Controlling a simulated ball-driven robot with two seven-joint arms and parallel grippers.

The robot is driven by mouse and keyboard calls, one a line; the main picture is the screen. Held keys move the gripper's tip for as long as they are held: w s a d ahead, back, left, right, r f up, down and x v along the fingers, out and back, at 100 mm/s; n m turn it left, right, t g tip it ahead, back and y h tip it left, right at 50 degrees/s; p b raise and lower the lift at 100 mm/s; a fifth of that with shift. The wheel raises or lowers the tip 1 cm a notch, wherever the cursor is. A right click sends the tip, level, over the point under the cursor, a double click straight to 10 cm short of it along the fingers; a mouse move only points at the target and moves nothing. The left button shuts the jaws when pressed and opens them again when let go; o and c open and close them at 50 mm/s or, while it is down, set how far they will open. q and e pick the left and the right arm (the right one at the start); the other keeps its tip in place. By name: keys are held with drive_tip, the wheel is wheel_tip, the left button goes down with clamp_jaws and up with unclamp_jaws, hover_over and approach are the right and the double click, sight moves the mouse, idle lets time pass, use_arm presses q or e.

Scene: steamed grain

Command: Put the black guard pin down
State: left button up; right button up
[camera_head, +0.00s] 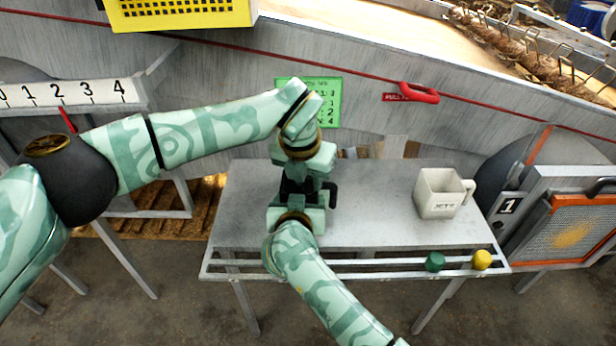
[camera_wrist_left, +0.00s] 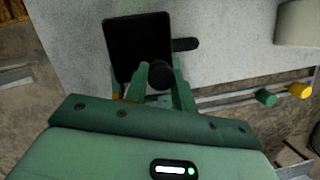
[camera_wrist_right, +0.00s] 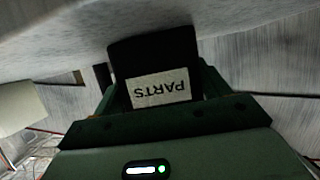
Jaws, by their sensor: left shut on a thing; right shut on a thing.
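The black guard pin shows in the left wrist view as a round black knob (camera_wrist_left: 160,75) between the fingers of my left gripper (camera_wrist_left: 160,92), which is shut on it. Just past it is a square black cup (camera_wrist_left: 135,42) with a side bar like a handle. In the right wrist view the cup (camera_wrist_right: 150,50) bears a PARTS label, and my right gripper (camera_wrist_right: 158,92) is shut on it. In the head view my left gripper (camera_head: 301,176) is above my right gripper (camera_head: 297,200), with the black cup (camera_head: 331,193) partly hidden between them. I cannot tell whether the pin touches the cup.
The grippers are over the left part of a grey table (camera_head: 375,225). A white mug (camera_head: 438,193) stands at its right. A green knob (camera_head: 434,261) and a yellow knob (camera_head: 481,259) are on the front rail. The tabletop between the cup and mug is clear.

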use_arm(q)
drive_tip(key=shift+f, duration=0.2)
drive_tip(key=o, duration=1)
drive_tip(key=shift+r, duration=0.15)
use_arm(e)
drive_tip(key=o, duration=1.1)
use_arm(q)
drive_tip(key=v, duration=1.2)
drive_tip(key=shift+r, duration=0.1)
use_arm(e)
drive_tip(key=shift+s, duration=0.15)
